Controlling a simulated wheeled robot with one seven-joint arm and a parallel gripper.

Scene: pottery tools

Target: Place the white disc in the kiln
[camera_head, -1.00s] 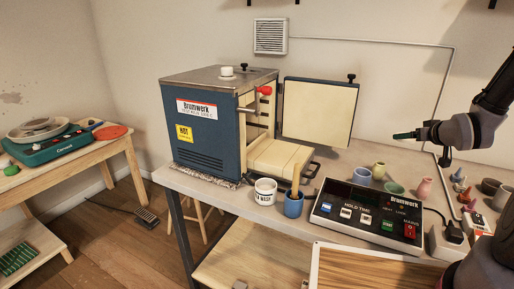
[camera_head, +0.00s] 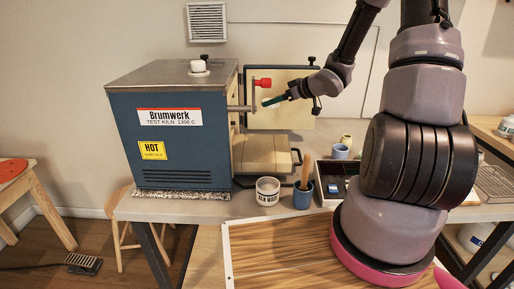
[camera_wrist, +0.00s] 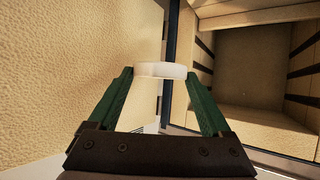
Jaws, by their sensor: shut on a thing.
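The white disc (camera_wrist: 160,70) sits between my two green fingertips in the wrist view, seen nearly edge-on. My gripper (camera_head: 268,101) is shut on it and is at the kiln's open front. The blue kiln (camera_head: 172,130) stands on the table with its door (camera_head: 283,112) swung open. In the wrist view the cream kiln chamber (camera_wrist: 247,65) opens to the right of the disc, and the door's cream lining (camera_wrist: 70,60) fills the left. The disc is outside the chamber in that view. I cannot make out the disc in the head view.
A cream brick ledge (camera_head: 262,158) juts out below the opening. A red-tipped handle (camera_head: 263,83) sticks out near my gripper.

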